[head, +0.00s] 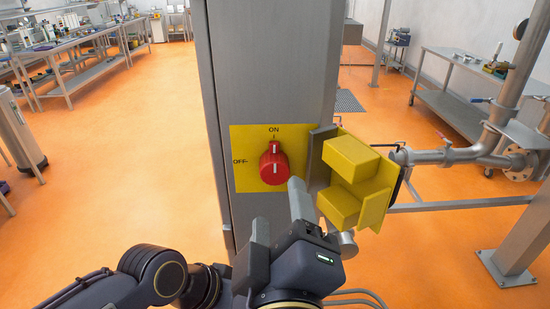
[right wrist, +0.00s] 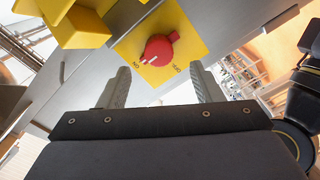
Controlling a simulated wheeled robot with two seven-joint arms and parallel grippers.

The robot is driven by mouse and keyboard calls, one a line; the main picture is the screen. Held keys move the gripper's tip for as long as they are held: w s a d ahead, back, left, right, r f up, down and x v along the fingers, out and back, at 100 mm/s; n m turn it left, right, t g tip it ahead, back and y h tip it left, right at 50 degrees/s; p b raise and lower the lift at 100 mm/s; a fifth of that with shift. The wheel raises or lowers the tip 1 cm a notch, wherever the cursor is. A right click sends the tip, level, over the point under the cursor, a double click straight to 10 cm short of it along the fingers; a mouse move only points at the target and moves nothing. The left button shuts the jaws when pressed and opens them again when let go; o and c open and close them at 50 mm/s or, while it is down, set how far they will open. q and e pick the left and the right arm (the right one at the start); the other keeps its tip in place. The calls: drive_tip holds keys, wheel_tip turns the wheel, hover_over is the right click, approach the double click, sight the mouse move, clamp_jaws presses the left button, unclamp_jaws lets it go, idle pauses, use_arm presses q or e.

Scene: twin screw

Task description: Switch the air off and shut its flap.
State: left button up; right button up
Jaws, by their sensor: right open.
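A red knob (head: 273,163) sits on a yellow plate (head: 243,180) marked ON at the top and OFF at the left, on a grey post. Its white mark is upright, towards ON. The yellow flap (head: 378,208), with two block-like parts on it, stands swung open to the right of the plate. My right gripper (head: 279,210) is open and empty, just below and in front of the knob. In the right wrist view the knob (right wrist: 159,49) shows beyond and between the fingers (right wrist: 162,84), apart from them. My left gripper is out of view.
The grey post (head: 275,60) rises behind the plate. Metal pipes (head: 450,156) with a flange run close to the flap's right side. Benches (head: 70,60) stand far left and a cart (head: 450,90) far right. The orange floor between is clear.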

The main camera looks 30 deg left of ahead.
sight(275, 176)
drive_tip(key=p+x, duration=0.2)
drive_tip(key=x, duration=0.4)
drive_tip(key=shift+w+a+r, duration=0.1)
drive_tip(key=shift+a+r, duration=0.05)
drive_tip(key=shift+a, duration=0.05)
drive_tip(key=shift+w+a+p, duration=0.25)
drive_tip(key=shift+w+p, duration=0.1)
drive_tip(key=shift+w, duration=0.1)
drive_tip(key=c, duration=1)
